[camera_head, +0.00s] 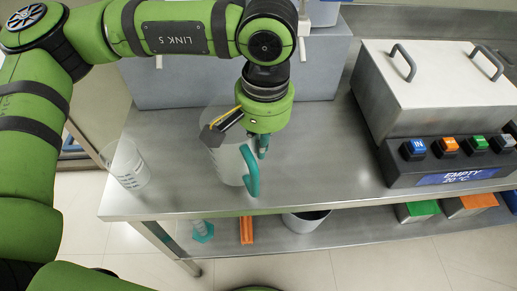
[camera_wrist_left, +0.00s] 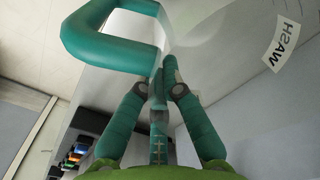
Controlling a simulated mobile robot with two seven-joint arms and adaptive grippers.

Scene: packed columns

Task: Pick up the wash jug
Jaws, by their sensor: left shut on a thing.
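The wash jug (camera_head: 222,163) is a clear vessel with a teal handle (camera_head: 252,172), near the front left of the steel bench. My left gripper (camera_head: 263,146) comes down over the jug beside the handle. Its teal fingers (camera_wrist_left: 164,72) are together on the jug, next to the handle; the exact part gripped is hard to see. I cannot tell whether the jug's base touches the bench. My right gripper is not in view.
A clear graduated beaker (camera_head: 127,167) stands at the bench's left end. A grey box (camera_head: 190,85) is behind the jug. A lidded steel bath (camera_head: 430,85) with a button panel (camera_head: 440,178) is at right. The bench (camera_head: 320,165) between jug and bath is clear.

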